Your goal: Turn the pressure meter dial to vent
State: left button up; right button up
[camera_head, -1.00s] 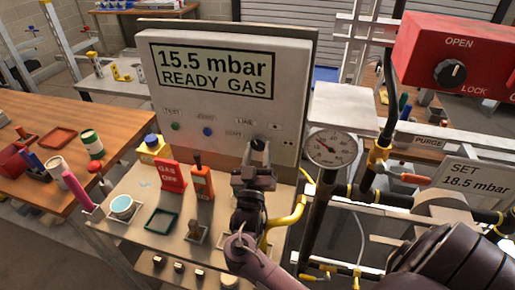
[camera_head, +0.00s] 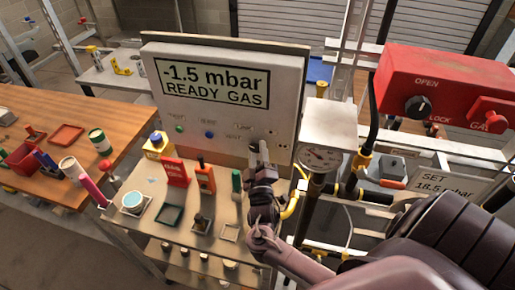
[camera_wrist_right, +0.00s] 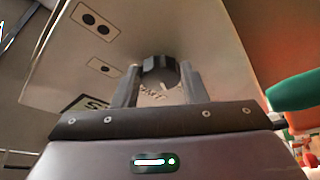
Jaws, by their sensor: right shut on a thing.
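The pressure meter (camera_head: 285,75) is a big pale panel at the centre of the head view. Its display (camera_head: 212,84) reads "-1.5 mbar READY GAS". My right gripper (camera_head: 258,152) is at the panel's lower right and largely covers the dial there. In the right wrist view the black dial (camera_wrist_right: 160,71) sits between the two fingers of the right gripper (camera_wrist_right: 160,82), which is shut on it. Small lettering shows beside the dial, too blurred to read surely. My left gripper is not in view.
A red box (camera_head: 450,90) with an OPEN/LOCK knob stands at the right. A round gauge (camera_head: 320,158) and pipes are close to my right arm. Below the panel, a bench (camera_head: 145,215) holds a red gas sign (camera_head: 176,172), an orange tool (camera_head: 206,178) and small trays.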

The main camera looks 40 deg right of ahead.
dwell(0.3)
jog(key=o, duration=1)
jog(key=shift+s+a+f, duration=0.2)
jog(key=shift+s, duration=0.1)
jog(key=b+v, duration=0.2)
jog(key=v, duration=0.5)
jog(key=shift+s+r+b, duration=0.1)
jog(key=shift+b, duration=0.25)
